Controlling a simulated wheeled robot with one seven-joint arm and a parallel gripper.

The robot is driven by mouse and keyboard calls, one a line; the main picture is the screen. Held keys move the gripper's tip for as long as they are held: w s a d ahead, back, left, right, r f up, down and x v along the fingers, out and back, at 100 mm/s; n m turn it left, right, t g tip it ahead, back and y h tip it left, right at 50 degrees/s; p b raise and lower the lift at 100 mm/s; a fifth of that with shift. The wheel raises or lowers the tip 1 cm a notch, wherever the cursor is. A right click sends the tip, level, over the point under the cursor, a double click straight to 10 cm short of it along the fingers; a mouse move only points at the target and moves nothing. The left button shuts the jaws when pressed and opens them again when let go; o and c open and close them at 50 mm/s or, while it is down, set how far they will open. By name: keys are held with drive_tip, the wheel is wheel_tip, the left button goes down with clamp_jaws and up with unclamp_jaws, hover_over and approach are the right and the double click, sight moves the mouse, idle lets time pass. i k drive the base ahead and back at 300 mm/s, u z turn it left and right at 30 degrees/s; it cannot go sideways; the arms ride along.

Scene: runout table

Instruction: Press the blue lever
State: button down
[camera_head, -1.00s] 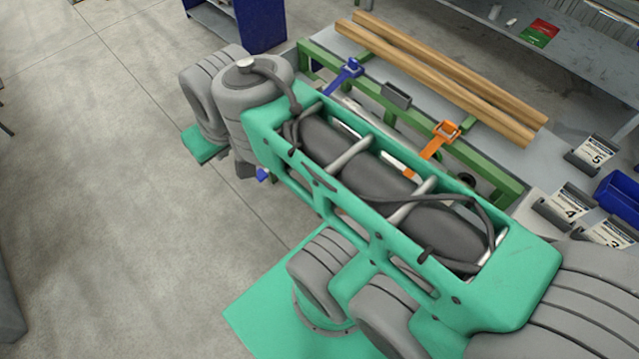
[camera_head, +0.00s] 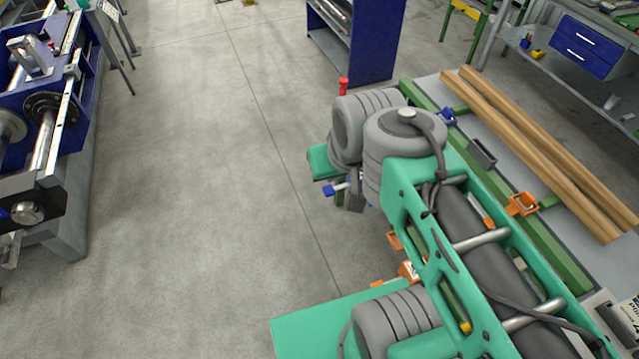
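A blue lever part (camera_head: 448,116) shows on the green rail of the runout table (camera_head: 428,92), just right of my arm's grey upper joint. My arm hides part of it. A second small blue piece (camera_head: 335,190) sticks out left of my arm, below a green plate; I cannot tell what it belongs to. My arm, green and grey, crosses the right half of the view and covers much of the table. I cannot make out my gripper's fingers.
An orange lever (camera_head: 523,204) sits further along the rail. Two wooden beams (camera_head: 550,150) lie on the table. A red knob (camera_head: 343,87) stands behind my arm. A blue cabinet (camera_head: 370,40) stands at the back, a blue machine (camera_head: 45,120) at left. The floor between is clear.

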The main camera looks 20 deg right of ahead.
sight(329, 190)
drive_tip(key=u, duration=0.6)
drive_tip(key=i, duration=0.9)
drive_tip(key=u, duration=0.45)
drive_tip(key=i, duration=0.75)
drive_tip(key=z, duration=0.1)
